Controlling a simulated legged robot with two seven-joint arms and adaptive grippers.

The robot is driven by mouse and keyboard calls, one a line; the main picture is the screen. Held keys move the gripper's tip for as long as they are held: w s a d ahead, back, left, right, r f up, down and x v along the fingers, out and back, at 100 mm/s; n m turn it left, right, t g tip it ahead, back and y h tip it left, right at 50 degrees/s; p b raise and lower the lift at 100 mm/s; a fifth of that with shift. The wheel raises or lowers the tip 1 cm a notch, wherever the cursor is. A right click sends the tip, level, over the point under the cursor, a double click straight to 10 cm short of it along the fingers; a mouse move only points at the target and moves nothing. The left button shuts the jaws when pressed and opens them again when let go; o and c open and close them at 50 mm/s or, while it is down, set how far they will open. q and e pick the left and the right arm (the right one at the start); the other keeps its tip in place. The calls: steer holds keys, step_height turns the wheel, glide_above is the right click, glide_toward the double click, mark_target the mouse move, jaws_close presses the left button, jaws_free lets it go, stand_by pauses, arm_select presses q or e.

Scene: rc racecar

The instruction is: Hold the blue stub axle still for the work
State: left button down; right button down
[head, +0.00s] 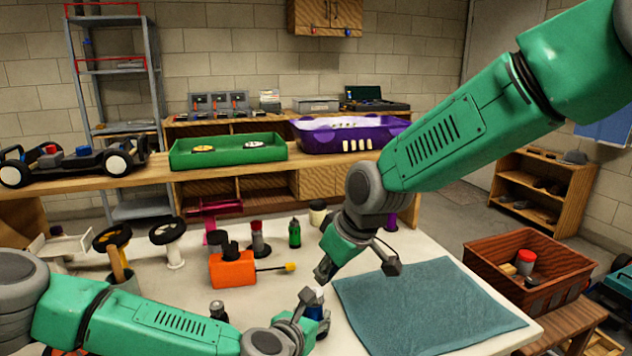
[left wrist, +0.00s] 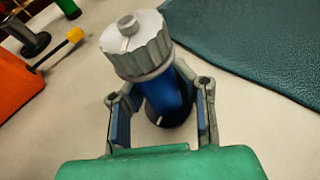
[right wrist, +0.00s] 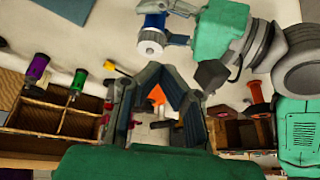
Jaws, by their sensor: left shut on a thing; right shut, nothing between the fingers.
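The blue stub axle (left wrist: 165,98) stands between the two fingers of my left gripper (left wrist: 160,118) in the left wrist view, with a ridged grey cap on its top end. My left gripper is shut on its blue body. In the head view the axle (head: 315,310) is partly hidden by my left gripper (head: 316,326). The axle (right wrist: 153,21) also shows in the right wrist view, its grey cap facing the camera. My right gripper (head: 323,270) is shut and empty, above the table behind the axle and apart from it.
A teal mat (head: 425,305) covers the table's right part. An orange block (head: 232,269) with a yellow-tipped rod lies left of the grippers. A green bottle (head: 295,233) and small posts stand behind. A brown crate (head: 500,255) stands beyond the right edge.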

step_height(320, 180, down, 6)
steer(key=w+d, duration=0.1)
steer(key=shift+d, duration=0.25)
stand_by(0.8)
steer(key=shift+w+a, duration=0.2)
steer(key=shift+a, duration=0.1)
stand_by(0.6)
